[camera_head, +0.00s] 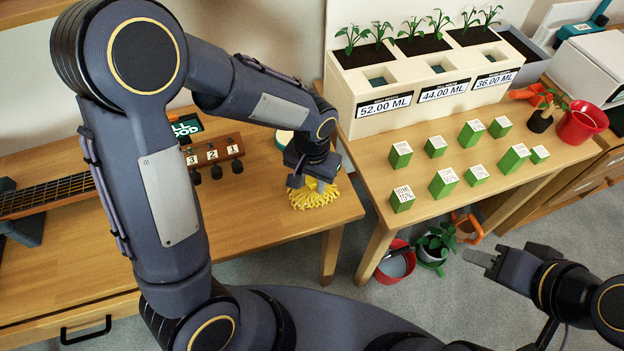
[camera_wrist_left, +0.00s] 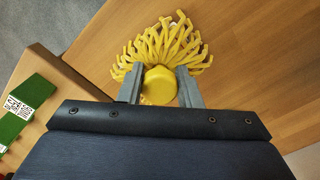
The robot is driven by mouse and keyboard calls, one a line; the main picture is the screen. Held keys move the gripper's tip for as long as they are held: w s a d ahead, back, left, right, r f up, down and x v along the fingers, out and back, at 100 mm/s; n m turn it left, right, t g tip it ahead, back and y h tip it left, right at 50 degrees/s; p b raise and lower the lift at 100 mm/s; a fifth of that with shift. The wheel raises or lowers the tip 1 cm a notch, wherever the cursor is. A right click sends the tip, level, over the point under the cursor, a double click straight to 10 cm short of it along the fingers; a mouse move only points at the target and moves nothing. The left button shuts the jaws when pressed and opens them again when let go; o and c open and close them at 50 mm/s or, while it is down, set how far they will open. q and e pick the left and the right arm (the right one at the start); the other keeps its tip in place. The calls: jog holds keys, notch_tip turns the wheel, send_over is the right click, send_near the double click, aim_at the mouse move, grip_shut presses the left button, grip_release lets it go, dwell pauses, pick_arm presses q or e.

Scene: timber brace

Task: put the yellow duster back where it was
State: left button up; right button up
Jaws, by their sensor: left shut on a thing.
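The yellow duster (camera_head: 313,196) has a fringe of soft yellow strands and rests at the right end of the left wooden table (camera_head: 270,232). My left gripper (camera_head: 310,183) is over the duster, pointing down. In the left wrist view the two fingers (camera_wrist_left: 160,88) are on either side of the duster's round yellow handle (camera_wrist_left: 159,86), shut on it. The strands (camera_wrist_left: 165,45) spread out beyond the fingertips over the wood. My right gripper (camera_head: 482,259) is at the lower right, above the floor and away from the duster; its finger gap is hard to make out.
A round pale-topped object (camera_head: 284,137) stands behind my gripper. The right table holds several green blocks (camera_head: 400,155) and a planter box (camera_head: 345,105). A floor gap separates the tables.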

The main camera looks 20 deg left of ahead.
aim_at(312, 179)
pick_arm(q)
jog(key=shift+f, duration=0.1)
jog(key=shift+f, duration=0.15)
jog(key=o, duration=0.9)
jog(key=shift+r, duration=0.5)
notch_tip(312, 179, up, 12)
jog(key=p, duration=0.2)
jog(key=s+a+r+n+t+h, duration=0.1)
jog(key=s+a+t, duration=0.1)
jog(key=s, duration=0.3)
jog(key=s+a+r+n+t+h, duration=0.1)
jog(key=s+a, duration=0.3)
jog(key=s, duration=0.1)
jog(key=s+a+r+n+t+h, duration=0.1)
jog(key=s+a+t, duration=0.1)
jog(key=s, duration=0.4)
jog(key=shift+a+n+t+h, duration=0.3)
jog(key=shift+a+n+h, duration=0.1)
jog(key=shift+a, duration=0.2)
